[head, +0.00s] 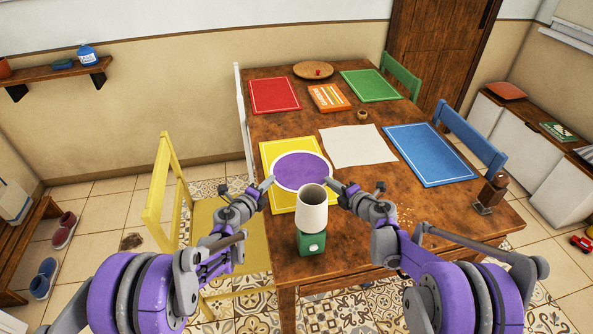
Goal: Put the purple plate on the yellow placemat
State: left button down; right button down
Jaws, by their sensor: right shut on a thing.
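The purple plate (302,168) with a white rim appears over the right part of the yellow placemat (273,149), overlapping its right edge. I cannot tell whether it rests on the mat or is held just above it. My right gripper (333,186) is shut on the plate's near right rim. My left gripper (268,183) is at the plate's left rim; its fingers are too small to tell whether they are open or shut.
A white cup-like container (311,212) stands over a green box (311,243) at the table's near edge, close in front of the plate. White (357,146), blue (431,154), red (274,95) and green (371,85) mats lie around. A yellow chair (155,200) stands left.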

aim_at(271, 200)
pick_arm(q)
jog(key=shift+f, duration=0.15)
pick_arm(e)
jog(key=shift+f, duration=0.1)
